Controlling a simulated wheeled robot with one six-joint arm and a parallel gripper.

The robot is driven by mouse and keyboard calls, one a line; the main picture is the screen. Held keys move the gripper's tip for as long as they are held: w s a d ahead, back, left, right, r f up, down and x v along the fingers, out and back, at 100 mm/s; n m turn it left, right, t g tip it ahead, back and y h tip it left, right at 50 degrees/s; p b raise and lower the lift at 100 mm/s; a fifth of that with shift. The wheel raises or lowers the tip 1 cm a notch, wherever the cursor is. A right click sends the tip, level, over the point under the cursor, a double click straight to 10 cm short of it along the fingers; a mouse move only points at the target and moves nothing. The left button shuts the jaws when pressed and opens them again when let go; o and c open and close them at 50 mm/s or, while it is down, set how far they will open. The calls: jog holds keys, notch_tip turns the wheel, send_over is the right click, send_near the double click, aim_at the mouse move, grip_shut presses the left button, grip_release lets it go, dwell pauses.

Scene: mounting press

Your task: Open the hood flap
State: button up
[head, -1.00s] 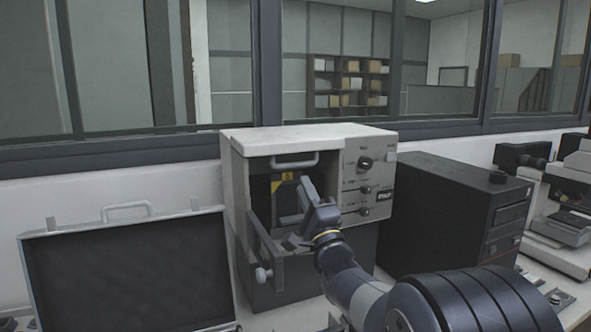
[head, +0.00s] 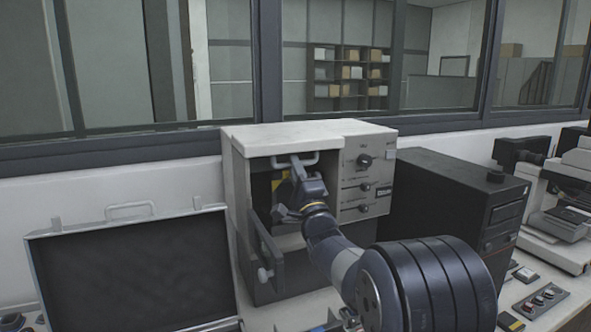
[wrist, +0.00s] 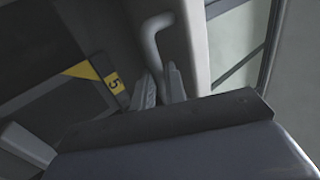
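The press (head: 300,137) is a pale box with a dark recessed front. A light grey bar handle (head: 312,160) crosses the top of that front, above a dark panel with a yellow label (head: 278,181). I take this panel for the hood flap; it looks closed. My gripper (head: 296,163) is up at the handle, partly covering it and the panel. In the wrist view, the curved handle (wrist: 153,42) runs down between my two fingertips (wrist: 160,76), which stand apart on either side of it. Whether they touch it is unclear. The yellow label (wrist: 106,80) is left of the fingers.
A dark side door with a knob (head: 264,274) stands open at the press's lower left. An open case (head: 130,270) lies left, a black computer-like box (head: 450,210) right. A microscope-like device (head: 560,200) is farther right. Windows are behind.

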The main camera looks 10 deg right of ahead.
grip_shut()
